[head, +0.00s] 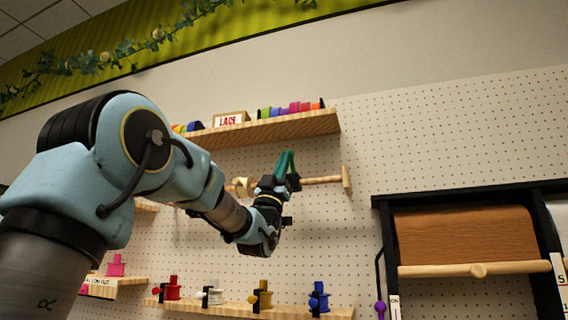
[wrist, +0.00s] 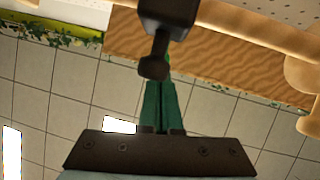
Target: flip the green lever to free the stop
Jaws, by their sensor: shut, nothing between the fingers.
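My gripper (head: 286,163) has teal-green fingers. They are shut with nothing between them and point up beside a wooden rod (head: 322,180) on the pegboard. The closed fingers also show in the wrist view (wrist: 161,105). A black block (head: 293,181) sits at the rod by the fingers. In the wrist view the block (wrist: 168,12) has a short dark stem and rounded knob (wrist: 154,68), which cover the fingertips. I cannot tell whether they touch. No green lever can be told apart from the fingers; a small green patch behind the knob is unclear.
A wooden shelf (head: 270,128) with spools and a LACE sign is above the rod. A lower shelf (head: 235,308) holds colored spools. A dark-framed rack with a brown paper roll (head: 460,236) stands at right. Bare pegboard lies between rod and rack.

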